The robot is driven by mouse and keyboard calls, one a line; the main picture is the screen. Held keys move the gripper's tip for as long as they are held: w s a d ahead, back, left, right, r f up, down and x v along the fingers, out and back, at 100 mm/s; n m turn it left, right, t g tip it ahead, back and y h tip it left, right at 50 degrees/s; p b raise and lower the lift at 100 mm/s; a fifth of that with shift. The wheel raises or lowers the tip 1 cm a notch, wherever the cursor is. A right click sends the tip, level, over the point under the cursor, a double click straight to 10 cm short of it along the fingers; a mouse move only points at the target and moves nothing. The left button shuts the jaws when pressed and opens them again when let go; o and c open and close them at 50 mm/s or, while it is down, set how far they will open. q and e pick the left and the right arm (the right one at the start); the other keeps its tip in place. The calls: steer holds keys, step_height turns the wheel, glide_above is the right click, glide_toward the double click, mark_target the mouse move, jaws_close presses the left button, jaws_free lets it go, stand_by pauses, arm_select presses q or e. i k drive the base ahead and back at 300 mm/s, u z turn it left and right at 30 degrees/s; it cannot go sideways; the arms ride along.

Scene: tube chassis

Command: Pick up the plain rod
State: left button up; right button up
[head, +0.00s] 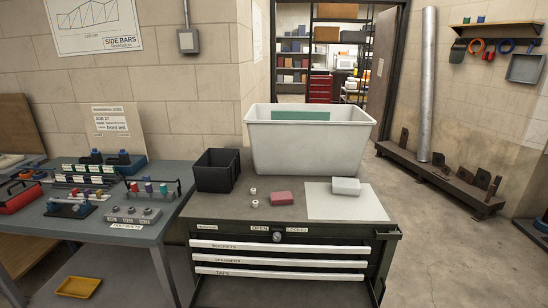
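I cannot tell for certain which thing is the plain rod. A tall, smooth grey pole (428,85) stands upright at the right, with its foot by a low dark rack (440,180) on the floor. On the left workbench (150,234), small fixtures hold several thin bars and coloured pegs, too small to tell apart. One fixture (152,197) has coloured pegs and a thin bar across it. Neither of my grippers is in view.
A dark tool cabinet (290,235) stands in front, bearing a large white bin (310,148), a black box (217,172), a red block (282,198), a white block (346,186) and two small white pieces. A yellow tray (78,287) lies below the bench.

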mark_target(54, 200)
steer(key=u, duration=2.8)
steer(key=i, duration=1.35)
steer(key=z, duration=1.65)
